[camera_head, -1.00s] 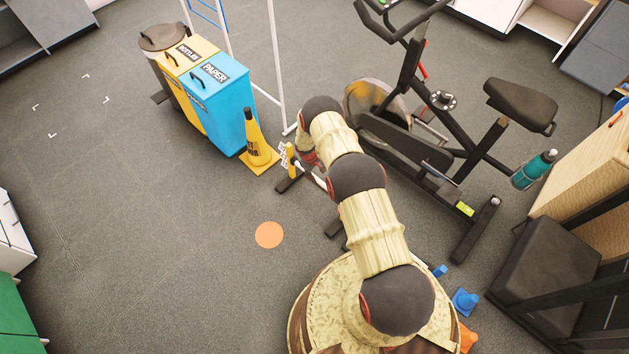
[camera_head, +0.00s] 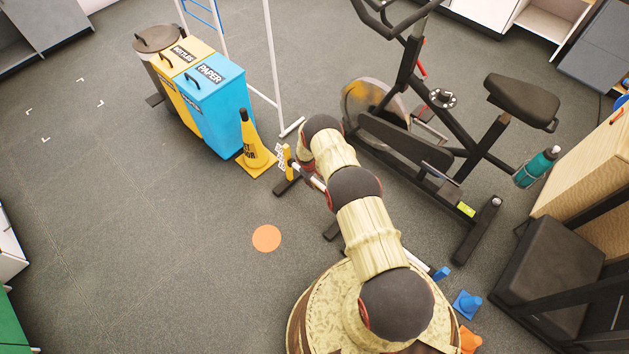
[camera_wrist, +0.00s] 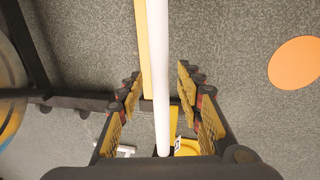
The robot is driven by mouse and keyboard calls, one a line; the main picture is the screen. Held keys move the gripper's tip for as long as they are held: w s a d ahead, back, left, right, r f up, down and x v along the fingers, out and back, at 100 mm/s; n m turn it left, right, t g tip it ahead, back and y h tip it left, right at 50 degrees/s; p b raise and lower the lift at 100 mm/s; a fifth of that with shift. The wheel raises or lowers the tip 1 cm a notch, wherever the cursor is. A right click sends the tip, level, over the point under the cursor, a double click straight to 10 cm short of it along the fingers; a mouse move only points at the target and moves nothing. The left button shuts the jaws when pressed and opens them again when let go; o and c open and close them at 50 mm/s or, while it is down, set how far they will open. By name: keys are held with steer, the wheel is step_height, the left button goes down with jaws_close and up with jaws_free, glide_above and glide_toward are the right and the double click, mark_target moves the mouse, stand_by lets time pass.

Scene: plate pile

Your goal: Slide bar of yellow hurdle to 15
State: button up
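The yellow hurdle (camera_head: 288,157) stands on the floor beside the yellow cone, and its white bar (camera_head: 312,178) runs partly behind my arm in the head view. In the wrist view the white bar (camera_wrist: 158,45) runs lengthwise down the middle, with a yellow strip (camera_wrist: 142,50) beside it and a yellow upright (camera_wrist: 173,118) lower down. My gripper (camera_wrist: 160,76) is open, with a finger on each side of the bar and visible gaps between. I cannot read any height marks.
A yellow cone (camera_head: 255,150) and the blue paper bin (camera_head: 218,105) stand left of the hurdle. An exercise bike (camera_head: 410,140) stands close on the right. An orange floor disc (camera_head: 266,238) lies left of my arm; it also shows in the wrist view (camera_wrist: 297,62). Floor at left is clear.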

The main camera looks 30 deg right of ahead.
steer(key=shift+c, duration=0.8)
steer(key=c, duration=0.8)
